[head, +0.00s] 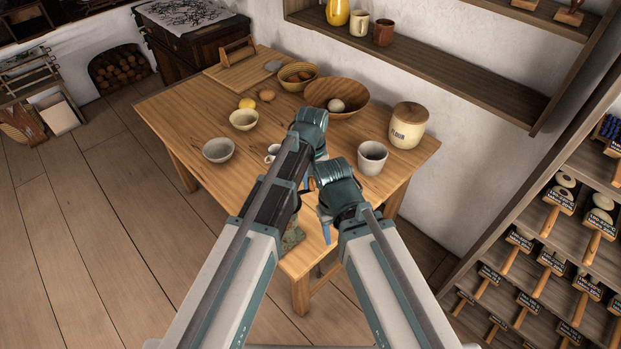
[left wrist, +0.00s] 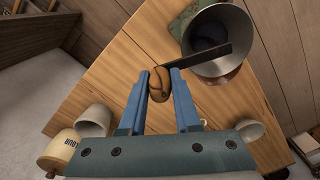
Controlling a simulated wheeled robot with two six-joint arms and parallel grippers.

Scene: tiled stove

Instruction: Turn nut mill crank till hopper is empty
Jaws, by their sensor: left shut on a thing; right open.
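In the left wrist view, the nut mill's metal hopper (left wrist: 222,40) is a wide funnel at the upper right. Its inside looks dark, and I cannot tell what is in it. The dark crank arm (left wrist: 200,62) crosses in front of the hopper to a brown wooden knob (left wrist: 158,84). My left gripper (left wrist: 160,76) is shut on this knob. In the head view, my left gripper (head: 306,180) is largely hidden by its own arm. A green part, apparently the mill's base (head: 292,238), shows between my arms; the rest is hidden. My right gripper (head: 326,226) is open, low near the table's front corner.
The wooden table (head: 185,105) holds a grey bowl (head: 218,151), a cream bowl (head: 244,119), a wooden bowl (head: 350,100), a flour jar (head: 408,128) and a grey mug (head: 372,158). A white cup (head: 272,152) stands close to my left arm.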

